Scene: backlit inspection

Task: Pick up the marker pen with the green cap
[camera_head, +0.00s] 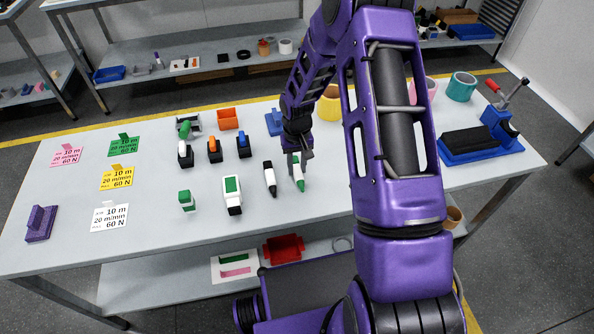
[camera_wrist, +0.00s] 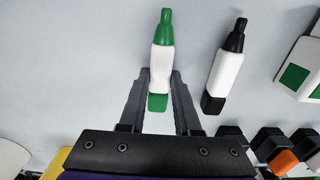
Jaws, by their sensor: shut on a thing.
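The marker pen with the green cap (camera_head: 299,177) has a white body and lies on the grey table in the head view. It also shows in the wrist view (camera_wrist: 162,58), with its green cap pointing away from my gripper. My gripper (camera_head: 297,158) reaches down to the table, and in the wrist view its two fingers (camera_wrist: 160,80) are on both sides of the white body, shut on it. A similar marker with a black cap (camera_head: 270,179) lies just to the left in the head view, apart from my fingers; it shows to the right in the wrist view (camera_wrist: 226,68).
Several dark-based blocks (camera_head: 214,148) stand behind. A purple stand (camera_head: 40,223) and coloured cards (camera_head: 109,217) are at the left. The front table strip is clear.

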